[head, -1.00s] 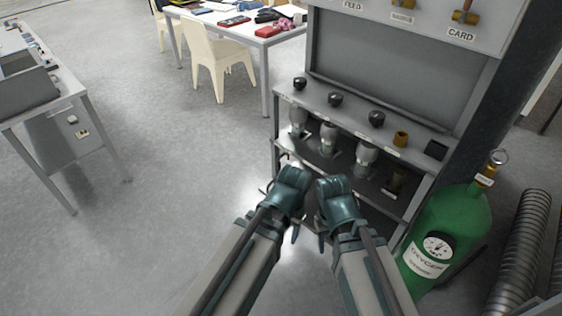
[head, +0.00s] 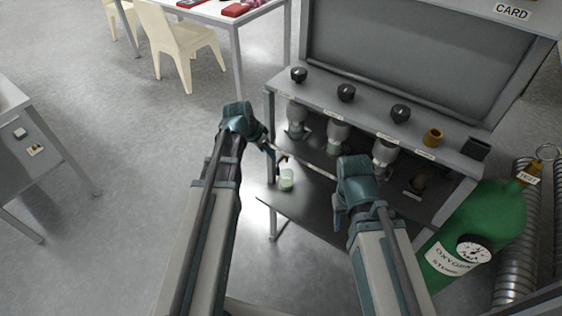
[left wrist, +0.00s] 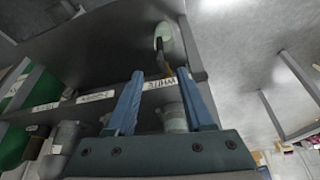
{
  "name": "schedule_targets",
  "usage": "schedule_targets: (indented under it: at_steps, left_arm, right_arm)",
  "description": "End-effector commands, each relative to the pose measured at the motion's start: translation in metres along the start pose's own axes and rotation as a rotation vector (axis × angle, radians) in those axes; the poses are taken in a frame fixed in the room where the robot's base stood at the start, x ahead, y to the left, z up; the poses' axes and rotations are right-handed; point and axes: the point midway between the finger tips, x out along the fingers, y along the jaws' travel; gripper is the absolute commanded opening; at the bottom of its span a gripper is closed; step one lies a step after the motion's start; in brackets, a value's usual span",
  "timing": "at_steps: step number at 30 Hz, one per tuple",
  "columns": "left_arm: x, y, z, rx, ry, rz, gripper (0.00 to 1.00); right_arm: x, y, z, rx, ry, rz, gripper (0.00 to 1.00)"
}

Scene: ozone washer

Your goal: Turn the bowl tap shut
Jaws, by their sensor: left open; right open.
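A small dark tap with an orange part (left wrist: 165,68) shows near a shelf-edge label in the left wrist view, between and beyond my left fingertips. I cannot tell for sure that it is the bowl tap. A pale green cup (head: 286,180) stands on the lower shelf below it, and also shows in the left wrist view (left wrist: 164,36). My left gripper (head: 271,147) is open at the left front of the bench; its fingers (left wrist: 160,74) show apart, with no clear contact on the tap. My right gripper (head: 340,213) is open, before the lower shelf; its tips are partly hidden.
The bench top carries black knobs (head: 346,92) and a brass fitting (head: 433,137). Glass vessels (head: 338,135) hang below it. A green oxygen cylinder (head: 490,215) stands at right, a chair (head: 180,45) at the back.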

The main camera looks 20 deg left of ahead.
Motion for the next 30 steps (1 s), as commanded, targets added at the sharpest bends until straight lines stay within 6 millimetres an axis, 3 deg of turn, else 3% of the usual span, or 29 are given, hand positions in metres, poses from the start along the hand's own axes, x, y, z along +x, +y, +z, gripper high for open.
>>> schedule_targets:
  at_steps: [8, 14, 30]
  left_arm:
    - [0.004, -0.001, 0.0, 0.002, 0.002, -0.001, 0.53]
    - [0.021, -0.001, 0.001, 0.002, 0.001, -0.001, 0.53]
    - [0.101, -0.001, 0.002, 0.002, 0.001, -0.001, 0.53]
  right_arm:
    - [0.004, 0.0, 0.0, 0.0, 0.0, 0.0, 0.5]
    - [0.019, -0.002, -0.001, 0.0, 0.0, 0.0, 0.5]
    - [0.094, -0.009, -0.005, -0.001, 0.0, 0.0, 0.5]
